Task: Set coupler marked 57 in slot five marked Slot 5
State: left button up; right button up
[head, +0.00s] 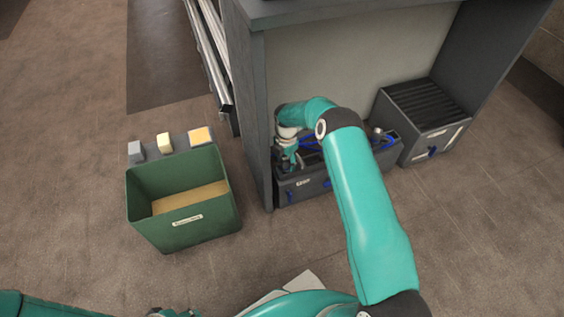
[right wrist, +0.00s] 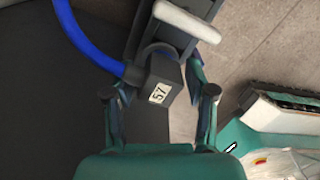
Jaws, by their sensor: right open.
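The coupler marked 57 (right wrist: 158,93) is a dark block with a white label, on the end of a blue hose (right wrist: 88,36). My right gripper (right wrist: 160,82) is open, with its fingers on either side of the coupler; I cannot tell whether they touch it. In the head view my right gripper (head: 289,158) is at the left end of a dark box (head: 330,184) holding blue hoses, and the coupler is not distinguishable there. No mark reading Slot 5 is legible. What seems to be my left gripper (head: 174,313) is mostly cut off at the bottom edge.
A dark ribbed unit (head: 424,108) stands right of the box, under a grey frame (head: 250,110). A green bin (head: 185,228) stands on the floor at left, with small blocks and an orange-topped piece (head: 200,136) behind it. Floor at far left is clear.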

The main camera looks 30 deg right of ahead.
notch_tip(320, 180, up, 12)
jog(key=p, duration=0.4)
jog(key=shift+r, duration=0.15)
